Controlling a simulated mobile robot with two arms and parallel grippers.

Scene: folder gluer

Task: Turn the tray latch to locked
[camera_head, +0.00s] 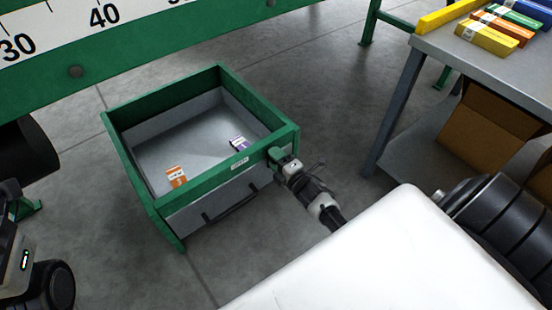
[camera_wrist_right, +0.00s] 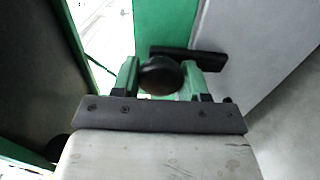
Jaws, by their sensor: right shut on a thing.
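The tray (camera_head: 222,170) is a grey drawer in a green frame on the floor, with a dark handle on its front. My right gripper (camera_head: 281,160) is at the right front corner of the green frame and hides the latch in the head view. In the right wrist view, the latch shows as a black round knob (camera_wrist_right: 162,77) with a black bar (camera_wrist_right: 208,61) behind it that reaches right. The green fingers of my right gripper (camera_wrist_right: 161,82) are on both sides of the knob, shut on it. I cannot read the latch's marking. My left gripper is out of view.
An orange box (camera_head: 176,177) and a purple-and-white box (camera_head: 239,144) lie in the tray. A grey table (camera_head: 480,62) with coloured boxes stands at the right, with cardboard boxes (camera_head: 487,130) below. A green machine beam with a number scale (camera_head: 80,50) crosses the back.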

